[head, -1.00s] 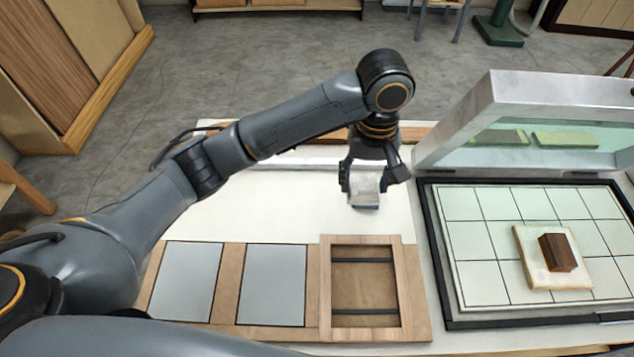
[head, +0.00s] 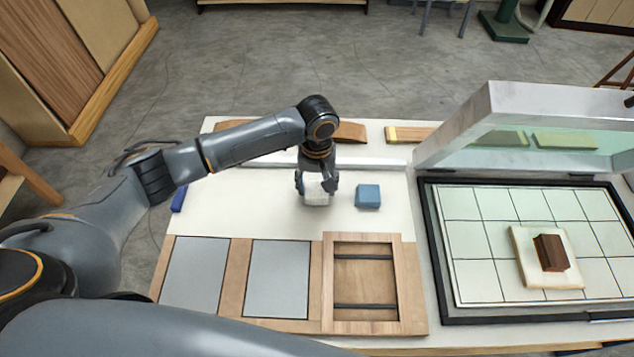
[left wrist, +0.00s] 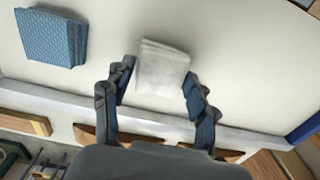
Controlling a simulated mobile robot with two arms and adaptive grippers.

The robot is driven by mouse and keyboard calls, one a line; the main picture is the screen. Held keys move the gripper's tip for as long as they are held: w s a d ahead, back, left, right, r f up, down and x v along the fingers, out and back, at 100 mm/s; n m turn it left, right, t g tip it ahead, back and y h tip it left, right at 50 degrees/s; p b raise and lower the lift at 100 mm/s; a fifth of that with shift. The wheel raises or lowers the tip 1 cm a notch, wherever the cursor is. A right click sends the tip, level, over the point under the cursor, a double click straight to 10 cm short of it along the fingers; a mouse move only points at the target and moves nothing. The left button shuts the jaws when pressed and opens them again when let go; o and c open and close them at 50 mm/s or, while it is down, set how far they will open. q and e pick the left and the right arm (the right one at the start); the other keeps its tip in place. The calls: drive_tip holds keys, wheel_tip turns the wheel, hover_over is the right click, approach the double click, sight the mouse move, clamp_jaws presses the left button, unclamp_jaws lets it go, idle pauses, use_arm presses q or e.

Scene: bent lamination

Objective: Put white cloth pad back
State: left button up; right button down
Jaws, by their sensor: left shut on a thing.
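The white cloth pad (head: 317,195) is a small folded square between the fingers of my left gripper (head: 315,187), over the white part of the table. In the left wrist view the pad (left wrist: 160,66) sits between the two fingertips, and my left gripper is shut on it. I cannot tell whether its underside touches the table. A blue pad or block (head: 368,196) lies just to its right, apart from it; in the left wrist view the blue thing (left wrist: 50,40) looks like a textured stack. My right gripper is not in view.
A wooden frame (head: 327,285) with two dark bars and grey panels (head: 275,280) lie along the table's front. At right is a gridded plate (head: 475,237) with a raised lid, holding a pale pad and brown block (head: 550,252). A dark blue item (head: 179,199) lies at the left edge.

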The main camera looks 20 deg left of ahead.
sight(317, 190)
use_arm(q)
drive_tip(key=shift+d+f, duration=0.1)
drive_tip(key=o, duration=1)
drive_tip(key=shift+f, duration=0.1)
drive_tip(key=shift+r, duration=0.3)
wheel_tip(317, 190, up, 12)
drive_tip(key=shift+f+b, duration=0.15)
drive_tip(key=shift+b, duration=0.95)
drive_tip(key=shift+f, duration=0.1)
